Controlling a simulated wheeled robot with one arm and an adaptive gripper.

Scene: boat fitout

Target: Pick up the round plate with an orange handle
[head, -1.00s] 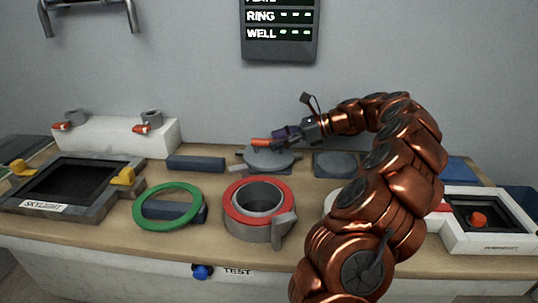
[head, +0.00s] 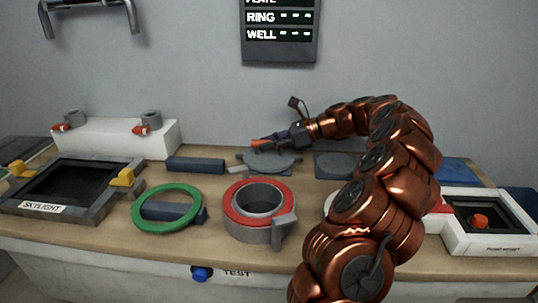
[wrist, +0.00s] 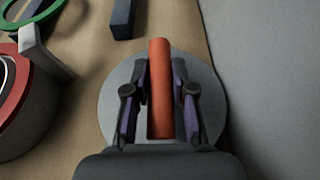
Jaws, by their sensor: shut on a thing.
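The round grey plate (head: 270,164) with an orange handle (head: 262,142) is at the back middle of the bench. In the wrist view the plate (wrist: 113,115) lies under my fingers, and its orange handle (wrist: 160,80) runs lengthwise between them. My gripper (head: 282,139) is shut on the handle, with a purple-padded finger on each side; it also shows in the wrist view (wrist: 157,100). The plate appears to rest on or close to the bench top. My fingers and palm hide part of the plate.
A square dark plate (head: 336,165) is right of the round plate, and a dark bar (head: 195,164) is left. A red-rimmed round housing (head: 232,222) and a green ring (head: 139,217) stand in front. The wall (head: 200,80) is close behind.

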